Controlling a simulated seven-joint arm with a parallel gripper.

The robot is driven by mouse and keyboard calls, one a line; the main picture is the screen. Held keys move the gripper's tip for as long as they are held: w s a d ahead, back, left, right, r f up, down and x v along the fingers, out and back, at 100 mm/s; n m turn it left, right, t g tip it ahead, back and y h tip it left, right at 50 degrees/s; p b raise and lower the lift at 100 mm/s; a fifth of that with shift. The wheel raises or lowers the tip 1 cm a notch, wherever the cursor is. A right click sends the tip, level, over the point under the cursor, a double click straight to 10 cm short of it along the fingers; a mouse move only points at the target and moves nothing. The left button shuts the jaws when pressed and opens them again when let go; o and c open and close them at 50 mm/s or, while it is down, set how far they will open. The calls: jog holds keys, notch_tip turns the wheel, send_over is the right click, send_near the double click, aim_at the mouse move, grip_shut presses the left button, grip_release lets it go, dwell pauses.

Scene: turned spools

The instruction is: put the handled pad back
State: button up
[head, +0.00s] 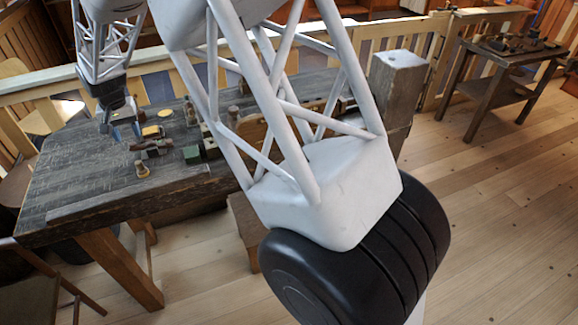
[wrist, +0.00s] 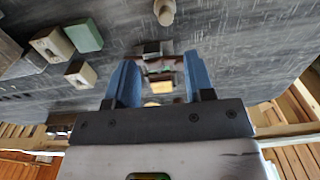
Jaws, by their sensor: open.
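My gripper (head: 124,132) is over the left part of the dark grey workbench (head: 85,180), pointing down, with its blue fingers apart. In the wrist view my gripper (wrist: 160,80) has a small dark reddish-brown piece (wrist: 160,66) showing in the gap between its fingers. In the head view this piece (head: 152,148) lies on the bench just right of the fingertips. It may be the handled pad, but it is too small to tell for sure. I cannot tell whether the fingers touch it; they are not closed on it.
A turned wooden spool (head: 142,169) stands nearer the bench's front edge. A green block (head: 191,154) is to the right, and pale blocks with holes (wrist: 52,44) are near it. Yellow discs (head: 152,131) lie behind. My arm hides much of the bench's right side. The bench's left end is clear.

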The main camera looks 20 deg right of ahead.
jog(key=s+d+r+t, duration=0.1)
jog(key=s+d+r, duration=0.6)
jog(key=s+d, duration=0.3)
jog(key=s+d+r, duration=0.7)
jog(key=s+d, duration=0.2)
jog(key=d, duration=0.2)
jog(key=s+d, duration=0.4)
jog(key=s, duration=0.5)
jog(key=s+d+t, duration=0.1)
jog(key=s+d, duration=0.4)
jog(key=s, duration=0.4)
jog(key=s+d+f, duration=0.1)
jog(key=s+d, duration=0.3)
jog(key=s, duration=0.5)
jog(key=shift+s+d+t, duration=0.25)
jog(key=shift+t, duration=0.05)
jog(key=shift+f, duration=0.1)
